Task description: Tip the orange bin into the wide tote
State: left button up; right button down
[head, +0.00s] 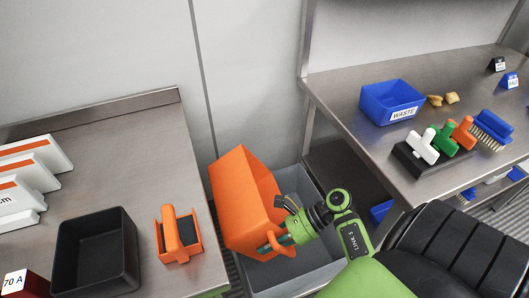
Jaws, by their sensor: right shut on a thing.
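An orange bin (242,201) is tilted over a wide grey tote (309,275) that stands low between the two benches. The bin's opening faces right and its inside is partly visible; I cannot see any contents in it. My right gripper (284,239) is shut on the bin's orange handle at its lower right side. The green arm reaches in from the lower right and hides part of the tote. The tote's inside is mostly hidden by the bin and the arm. My left gripper is not in view.
The left steel bench holds a black tray (95,252), an orange-framed holder (178,236) and white boxes (32,166). The right bench holds a blue WASTE bin (392,101), several brushes or scrapers (440,143) and tan pieces (442,99). Bench edges flank the tote closely.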

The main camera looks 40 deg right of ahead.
jog(key=shift+s+d+f+t+y+b, duration=0.1)
jog(key=shift+d+f+t+y+b, duration=0.3)
jog(key=shift+b, duration=1)
jog(key=shift+s+d+f+y+b, duration=0.15)
jog(key=shift+f+y+b, duration=0.5)
jog(key=shift+b, duration=0.7)
jog(key=shift+d+r+y+b, duration=0.2)
jog(key=shift+y+b, duration=0.35)
jog(key=shift+b, duration=0.1)
jog(key=shift+r, duration=0.15)
